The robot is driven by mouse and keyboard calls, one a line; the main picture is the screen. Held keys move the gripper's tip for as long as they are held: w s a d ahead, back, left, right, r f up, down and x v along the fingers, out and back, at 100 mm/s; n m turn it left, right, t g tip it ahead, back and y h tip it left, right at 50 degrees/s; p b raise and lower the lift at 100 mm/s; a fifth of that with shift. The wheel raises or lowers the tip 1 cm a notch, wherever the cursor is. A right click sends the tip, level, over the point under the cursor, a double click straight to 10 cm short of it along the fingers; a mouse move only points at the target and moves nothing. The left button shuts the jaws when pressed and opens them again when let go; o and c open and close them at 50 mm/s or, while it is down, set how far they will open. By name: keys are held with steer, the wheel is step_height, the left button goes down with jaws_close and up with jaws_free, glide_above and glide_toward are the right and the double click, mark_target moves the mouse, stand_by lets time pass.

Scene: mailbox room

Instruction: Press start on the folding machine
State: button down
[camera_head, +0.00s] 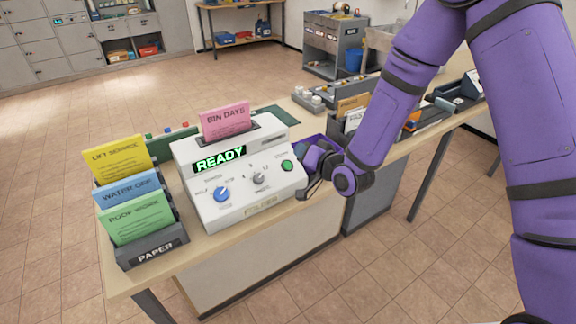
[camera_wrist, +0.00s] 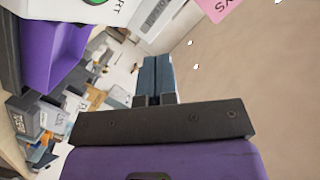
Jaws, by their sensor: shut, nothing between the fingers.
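The white folding machine (camera_head: 225,212) stands on the table, its display (camera_head: 220,159) reading READY in green. The round green start button (camera_head: 288,166) is at the right of its sloped front panel. In the wrist view the green button (camera_wrist: 95,2) is cut by the top edge, left of the fingers. A blue knob (camera_head: 222,194) and a grey knob (camera_head: 259,178) sit left of it. A pink BIN DAYS sheet (camera_head: 225,121) stands in the top feed. My gripper (camera_wrist: 156,60) is shut and empty, beside the machine's right side, apart from the button.
A paper rack (camera_head: 155,254) with yellow, blue and green sheets stands left of the machine. A purple tray (camera_wrist: 55,50) adjoins the machine's right side. Racks with envelopes (camera_head: 353,104) stand further right on the table. The floor in front is clear.

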steer(key=shift+w+a+f, duration=0.35)
steer(key=shift+w+f, duration=0.2)
steer(key=shift+f, duration=0.4)
steer(key=shift+w+a+f, duration=0.4)
steer(key=shift+w+f, duration=0.1)
steer(key=shift+f, duration=0.45)
steer(key=shift+w+a+f, duration=0.35)
steer(key=shift+w+f, duration=0.2)
steer(key=shift+f, duration=0.4)
steer(key=shift+f, duration=0.1)
steer(key=shift+w+a+f, duration=0.15)
steer(key=shift+w+f, duration=0.05)
steer(key=shift+w+a+f, duration=0.1)
steer(key=shift+w+f, duration=0.05)
steer(key=shift+f, duration=0.15)
stand_by(0.7)
stand_by(0.4)
steer(key=shift+s+d+r, duration=0.25)
steer(key=shift+s+r, duration=0.15)
steer(key=shift+r, duration=0.25)
steer(key=r, duration=0.1)
steer(key=s+d+r, duration=0.1)
steer(key=s+r, duration=0.1)
steer(key=r, duration=0.1)
steer(key=shift+s+d, duration=0.15)
steer(key=shift+d, duration=0.15)
